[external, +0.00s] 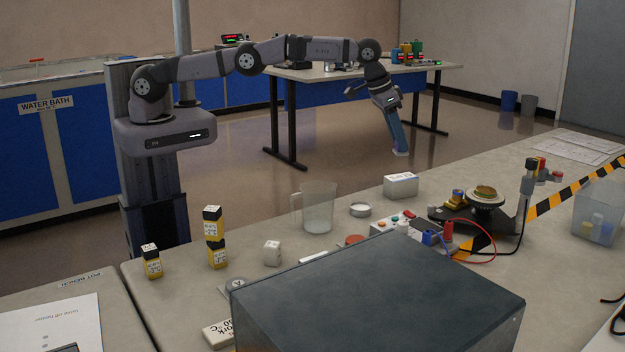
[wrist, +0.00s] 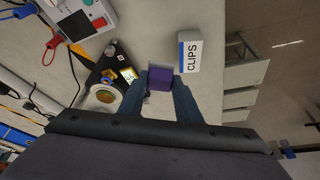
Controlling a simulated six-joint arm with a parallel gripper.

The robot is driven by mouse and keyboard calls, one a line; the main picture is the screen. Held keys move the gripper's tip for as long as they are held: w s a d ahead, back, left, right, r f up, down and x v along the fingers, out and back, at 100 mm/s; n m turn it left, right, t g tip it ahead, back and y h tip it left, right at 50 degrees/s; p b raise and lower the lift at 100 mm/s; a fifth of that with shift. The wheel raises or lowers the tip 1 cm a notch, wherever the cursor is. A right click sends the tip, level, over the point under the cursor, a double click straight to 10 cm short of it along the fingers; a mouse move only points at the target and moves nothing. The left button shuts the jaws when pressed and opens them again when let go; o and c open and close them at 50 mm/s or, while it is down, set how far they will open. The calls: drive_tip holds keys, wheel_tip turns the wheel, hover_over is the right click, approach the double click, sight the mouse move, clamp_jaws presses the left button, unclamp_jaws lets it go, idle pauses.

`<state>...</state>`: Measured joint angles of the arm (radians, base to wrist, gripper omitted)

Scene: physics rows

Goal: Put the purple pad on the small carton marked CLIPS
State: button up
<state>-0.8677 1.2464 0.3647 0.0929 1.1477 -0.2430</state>
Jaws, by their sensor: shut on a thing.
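The purple pad (wrist: 160,79) sits between the fingertips of my gripper (wrist: 159,84) in the wrist view, and the gripper is shut on it. The small white carton marked CLIPS (wrist: 190,52) has a blue stripe and lies just beyond the pad, to its upper right in that view. In the external view the carton (external: 401,186) stands on the bench near its far edge. My gripper (external: 401,150) points down above and behind it in that picture, apart from it. I cannot make out the pad in the external view.
A dark stand with a round plate (external: 485,195) is right of the carton. A control box (external: 405,228) with wires is in front. A clear jug (external: 317,208) and a small round dish (external: 360,210) are left. A large dark box (external: 380,295) fills the foreground.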

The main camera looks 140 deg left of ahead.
drive_tip(key=s+a+n, duration=0.1)
drive_tip(key=s+a, duration=0.3)
drive_tip(key=s, duration=0.1)
drive_tip(key=b, duration=0.2)
approach(399, 178)
drive_tip(key=shift+p+x, duration=0.7)
drive_tip(key=shift+x, duration=1.5)
drive_tip(key=shift+w+d+f, duration=0.1)
drive_tip(key=shift+w+d, duration=0.05)
drive_tip(key=shift+f, duration=0.15)
drive_tip(key=o, duration=1.1)
drive_tip(key=shift+o, duration=0.2)
